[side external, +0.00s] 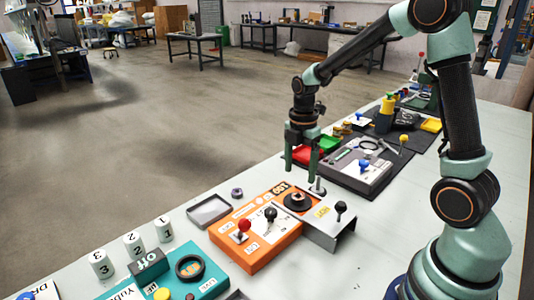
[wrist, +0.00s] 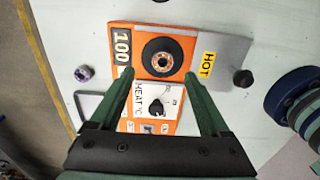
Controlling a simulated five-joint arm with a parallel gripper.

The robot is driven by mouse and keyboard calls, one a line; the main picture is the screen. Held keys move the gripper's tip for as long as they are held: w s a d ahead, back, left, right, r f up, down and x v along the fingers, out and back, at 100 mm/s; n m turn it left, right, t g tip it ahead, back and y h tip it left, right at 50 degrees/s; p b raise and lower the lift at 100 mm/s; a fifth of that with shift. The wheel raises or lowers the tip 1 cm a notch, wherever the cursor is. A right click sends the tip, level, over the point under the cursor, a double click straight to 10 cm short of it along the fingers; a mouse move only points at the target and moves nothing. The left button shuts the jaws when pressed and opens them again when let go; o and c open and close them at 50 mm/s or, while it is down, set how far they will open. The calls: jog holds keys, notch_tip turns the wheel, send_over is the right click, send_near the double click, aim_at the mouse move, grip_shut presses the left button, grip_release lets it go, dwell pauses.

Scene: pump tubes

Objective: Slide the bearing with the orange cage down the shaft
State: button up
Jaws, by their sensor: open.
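A small bearing (wrist: 165,62) with an orange ring lies at the middle of a black round plate (wrist: 150,49) on the orange heater box (wrist: 120,30) in the wrist view. In the side view the plate (side external: 297,202) is visible, but the bearing is too small to make out clearly. An upright metal post (side external: 318,186), which may be the shaft, stands just behind the box. My gripper (side external: 300,178) is open and empty above the plate. In the wrist view its fingertips (wrist: 158,75) are either side of the plate's near half, not touching the bearing.
A grey shelf marked HOT (side external: 318,228) with a black knob (side external: 340,208) adjoins the box. A shallow tray (side external: 209,212) and a small nut-like ring (side external: 237,193) lie left. A grey device (side external: 352,175) stands behind. Bench right of the shelf is clear.

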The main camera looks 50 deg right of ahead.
aim_at(298, 198)
jog(key=shift+s+a+f, duration=0.15)
jog(key=shift+f, duration=1.65)
jog(key=shift+s+a+f, duration=0.1)
jog(key=shift+a+f, duration=0.05)
jog(key=shift+f, duration=1.6)
grip_shut()
